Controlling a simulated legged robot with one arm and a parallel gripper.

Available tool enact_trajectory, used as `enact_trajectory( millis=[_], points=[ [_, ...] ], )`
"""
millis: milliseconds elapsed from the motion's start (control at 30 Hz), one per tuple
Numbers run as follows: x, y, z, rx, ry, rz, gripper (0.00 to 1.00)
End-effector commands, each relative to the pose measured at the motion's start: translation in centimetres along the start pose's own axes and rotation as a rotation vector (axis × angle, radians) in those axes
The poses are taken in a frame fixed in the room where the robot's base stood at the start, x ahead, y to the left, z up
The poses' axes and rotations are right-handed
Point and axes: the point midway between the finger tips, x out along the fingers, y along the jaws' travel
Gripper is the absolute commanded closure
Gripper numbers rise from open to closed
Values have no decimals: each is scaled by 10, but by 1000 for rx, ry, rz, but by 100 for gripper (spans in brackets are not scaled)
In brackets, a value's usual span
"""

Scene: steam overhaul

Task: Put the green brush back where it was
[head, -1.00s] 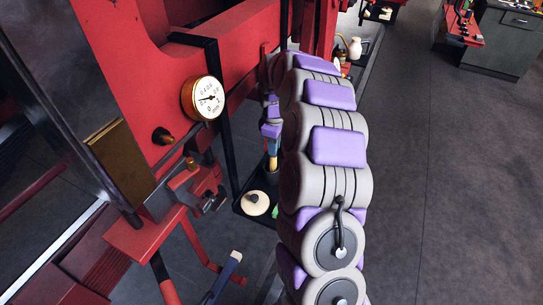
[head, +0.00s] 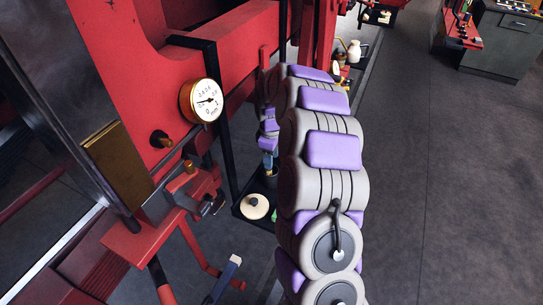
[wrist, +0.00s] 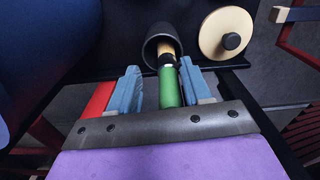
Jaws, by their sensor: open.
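The green brush (wrist: 171,88) shows in the wrist view between my gripper's fingers, with a black band and a pale end beyond its green handle. Its pale end is in the mouth of a dark cup (wrist: 152,47); how deep it sits I cannot tell. My gripper (wrist: 158,86) is open, its blue fingers on both sides of the handle, with a clear gap on the left and the right finger close to it. In the head view my gripper (head: 268,143) is just above the dark cup (head: 270,178), partly hidden by my arm.
A cream disc with a dark knob (head: 255,206) lies on the black tray (head: 238,211) beside the cup. The red machine with a brass-rimmed gauge (head: 202,100) stands close on the left. A cream jug (head: 354,50) is farther back. The floor on the right is clear.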

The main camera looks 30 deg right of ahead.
Motion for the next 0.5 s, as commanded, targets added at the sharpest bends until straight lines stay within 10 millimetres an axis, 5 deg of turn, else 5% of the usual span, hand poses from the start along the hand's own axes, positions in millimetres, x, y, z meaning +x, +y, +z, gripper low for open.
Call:
enact_trajectory(
  millis=[267,500],
  points=[
    [-16,2,1,-1,1,-1,52],
    [-58,2,1,-2,1,0,52]
  ],
)
